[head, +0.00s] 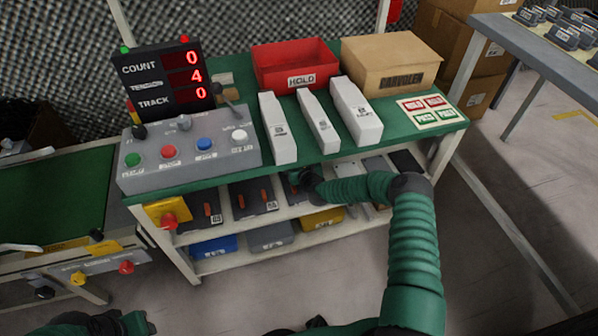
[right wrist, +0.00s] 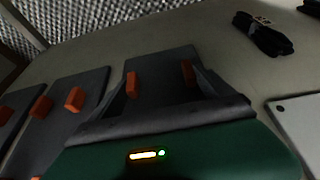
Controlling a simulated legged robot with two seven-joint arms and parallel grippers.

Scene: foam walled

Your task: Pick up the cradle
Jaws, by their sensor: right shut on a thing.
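Several dark grey cradles with orange tabs lie in a row on the middle shelf, one (head: 207,208) at the left and another (head: 253,197) beside it. My right gripper (head: 304,180) reaches in under the green top at the right end of this row. In the right wrist view my right gripper (right wrist: 163,92) is shut on a dark grey cradle (right wrist: 160,68), with a finger at each side and two orange tabs showing between them. The cradle's near part is hidden by the gripper. I cannot tell whether it touches the shelf.
The green worktop (head: 235,96) closely overhangs the shelf. Coloured bins (head: 270,236) stand on the lower shelf. In the wrist view a black bundle (right wrist: 262,34) lies beyond the cradle.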

